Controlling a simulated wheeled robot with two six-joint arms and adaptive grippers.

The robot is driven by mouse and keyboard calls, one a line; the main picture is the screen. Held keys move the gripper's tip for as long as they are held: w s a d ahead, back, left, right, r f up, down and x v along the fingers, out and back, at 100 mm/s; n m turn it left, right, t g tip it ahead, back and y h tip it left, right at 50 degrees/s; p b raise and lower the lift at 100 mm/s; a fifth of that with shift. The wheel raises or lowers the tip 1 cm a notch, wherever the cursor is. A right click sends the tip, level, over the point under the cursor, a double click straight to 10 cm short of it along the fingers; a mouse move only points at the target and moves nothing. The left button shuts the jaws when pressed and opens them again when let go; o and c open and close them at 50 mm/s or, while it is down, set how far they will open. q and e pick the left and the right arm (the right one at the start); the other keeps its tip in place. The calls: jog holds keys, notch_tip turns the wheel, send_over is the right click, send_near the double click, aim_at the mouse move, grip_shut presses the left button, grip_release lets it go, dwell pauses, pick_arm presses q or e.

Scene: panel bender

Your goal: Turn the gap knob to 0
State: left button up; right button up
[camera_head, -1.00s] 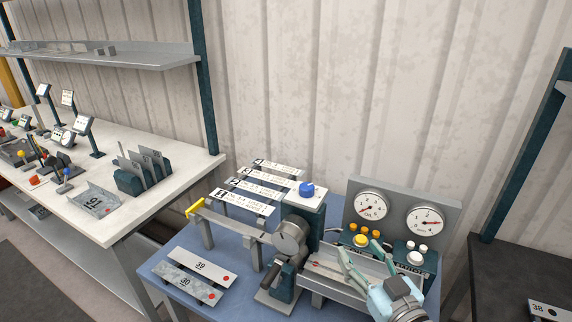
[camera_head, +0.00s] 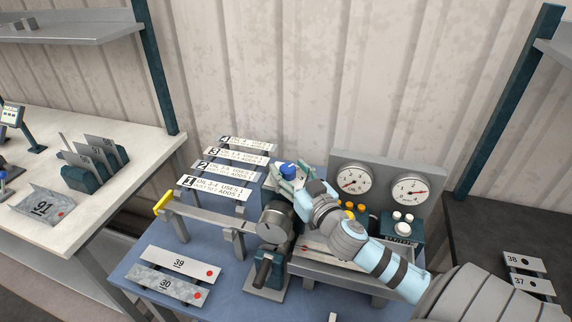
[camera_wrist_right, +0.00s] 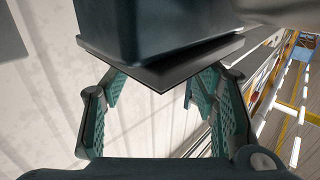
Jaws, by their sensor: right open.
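A blue knob (camera_head: 289,169) sits on a pale plate on top of the bender's dark post; I cannot read a gap label or its setting. My right gripper (camera_head: 282,183) is open beside the knob, overlapping the plate in the head view. I cannot tell if it touches. In the right wrist view its two fingers (camera_wrist_right: 165,105) stand apart, with a dark block (camera_wrist_right: 150,25) with a thin plate edge above them; the knob is not clearly visible there. My left gripper is not in view.
Several numbered label strips (camera_head: 213,187) lie behind a long bar with a yellow end (camera_head: 163,204). A round grey drum (camera_head: 275,222) and lever stand in front of the post. Buttons (camera_head: 403,228) sit below the dials. Plates 39 and 30 (camera_head: 178,263) lie at front left.

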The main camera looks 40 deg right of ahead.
jog(key=shift+w+d, duration=0.1)
jog(key=shift+w, duration=0.95)
jog(key=shift+s+r, duration=0.2)
jog(key=shift+s, duration=0.25)
jog(key=shift+c, duration=1)
jog(key=shift+w+f, duration=0.1)
jog(key=shift+w, duration=0.05)
jog(key=c, duration=1)
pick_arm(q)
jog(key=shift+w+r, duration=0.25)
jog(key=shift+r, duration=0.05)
